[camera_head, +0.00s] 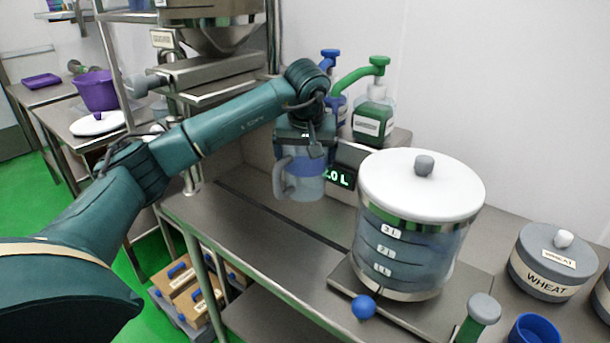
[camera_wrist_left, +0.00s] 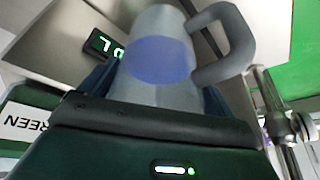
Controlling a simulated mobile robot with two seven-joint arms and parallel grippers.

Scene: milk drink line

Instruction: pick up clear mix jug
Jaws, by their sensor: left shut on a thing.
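The clear mix jug (camera_head: 304,184) is a translucent grey jug with a handle on its left side in the head view and a bluish patch showing on it. My left gripper (camera_head: 305,150) is shut on the jug from above, and the jug hangs upright over the steel bench. In the left wrist view the jug (camera_wrist_left: 158,50) fills the space between the fingers, with its handle to the right. My right gripper is not in view.
A large clear tank (camera_head: 408,250) with a white lid stands right of the jug. A display (camera_head: 340,178) sits behind it. Green (camera_head: 372,112) and blue pump bottles stand at the back. Wheat tub (camera_head: 551,262), blue cup (camera_head: 535,329) at right. Bare bench (camera_head: 240,215) lies left.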

